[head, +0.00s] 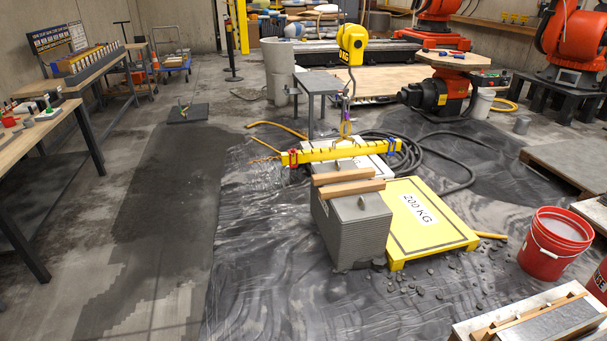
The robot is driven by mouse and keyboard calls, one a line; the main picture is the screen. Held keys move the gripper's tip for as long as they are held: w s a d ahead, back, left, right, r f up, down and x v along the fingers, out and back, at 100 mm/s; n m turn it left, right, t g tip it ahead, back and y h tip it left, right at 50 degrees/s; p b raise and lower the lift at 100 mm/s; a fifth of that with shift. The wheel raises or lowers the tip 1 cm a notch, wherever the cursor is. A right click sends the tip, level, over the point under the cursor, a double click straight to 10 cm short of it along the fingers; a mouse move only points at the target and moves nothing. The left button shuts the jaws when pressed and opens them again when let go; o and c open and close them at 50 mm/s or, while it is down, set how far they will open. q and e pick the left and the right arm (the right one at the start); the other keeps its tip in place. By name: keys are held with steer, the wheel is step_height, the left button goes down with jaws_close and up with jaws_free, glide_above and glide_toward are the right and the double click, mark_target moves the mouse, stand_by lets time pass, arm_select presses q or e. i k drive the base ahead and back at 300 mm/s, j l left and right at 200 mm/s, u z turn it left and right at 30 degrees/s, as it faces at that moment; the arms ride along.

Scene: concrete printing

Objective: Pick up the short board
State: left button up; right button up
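Two light wooden boards lie side by side on top of a grey layered concrete block (358,238) in the middle of the head view. The far board (343,176) and the near board (352,189) look close in length, and I cannot tell which is the short one. Wooden strips (528,316) also lie on a pale framed slab (463,331) at the bottom right. Neither of my grippers is in view.
A yellow lifting beam (340,151) hangs from a yellow hoist (352,43) just behind the block. A yellow 200 KG platform (433,240) stands right of it. A red bucket (553,243), black hoses (440,160) and rubble surround it. Plastic-covered floor at front left is clear.

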mark_target(340, 191)
steer(key=i+j+z, duration=0.3)
steer(key=i, duration=0.15)
steer(key=i+j+z, duration=0.3)
steer(key=i, duration=0.3)
